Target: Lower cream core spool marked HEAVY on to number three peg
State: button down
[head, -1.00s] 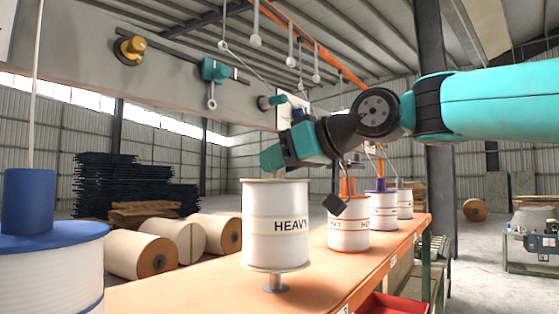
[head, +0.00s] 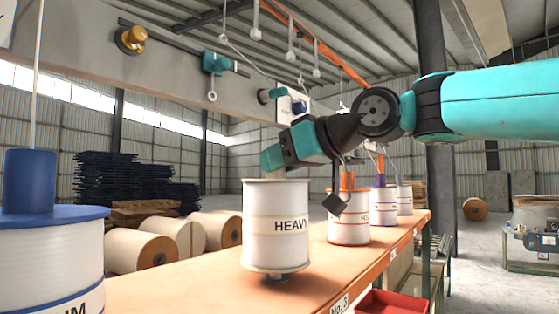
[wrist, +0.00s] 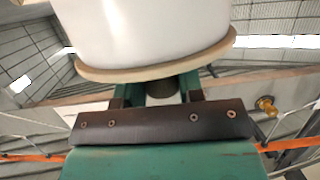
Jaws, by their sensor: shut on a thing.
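The white spool marked HEAVY (head: 275,225), with cream flanges, hangs upright just above the orange-topped bench in the head view. My gripper (head: 271,162) is shut on the core at its top; the fingertips are partly hidden there. A short bit of metal peg (head: 275,277) shows under the bottom flange, with a small gap above the bench. Whether the peg is inside the core is hidden. A "No. 3" label (head: 339,304) is on the bench edge nearby. In the wrist view, my gripper (wrist: 161,88) is below the spool's cream flange (wrist: 155,70).
A blue-topped spool (head: 50,250) stands close at the left. An orange-topped spool (head: 348,218), a purple-topped one (head: 383,206) and another stand behind on the bench (head: 200,292). A red bin (head: 392,302) is at the front right. Large rolls lie on the floor behind.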

jog(key=shift+f+b, duration=1.3)
jog(key=shift+f, duration=0.1)
jog(key=c, duration=0.7)
grip_release()
jog(key=shift+o, duration=0.2)
jog(key=b+v, duration=0.3)
jog(key=v, duration=1.5)
jog(key=s+a+f+m+g+h, duration=0.2)
jog(key=f, duration=0.9)
jog(key=s+a+f+m+g+h, duration=0.1)
jog(key=f+g+h, duration=0.1)
jog(key=f, duration=1)
jog(key=s+d+f+g+h, duration=0.1)
jog(key=s+f+g, duration=0.1)
jog(key=s+f, duration=0.5)
jog(key=s+d+f+g+h, duration=0.2)
jog(key=s+f, duration=0.5)
jog(key=f, duration=0.4)
jog(key=shift+s+d+m+g+b, duration=0.15)
jog(key=shift+d+m+g+b, duration=0.15)
jog(key=shift+g+b, duration=0.1)
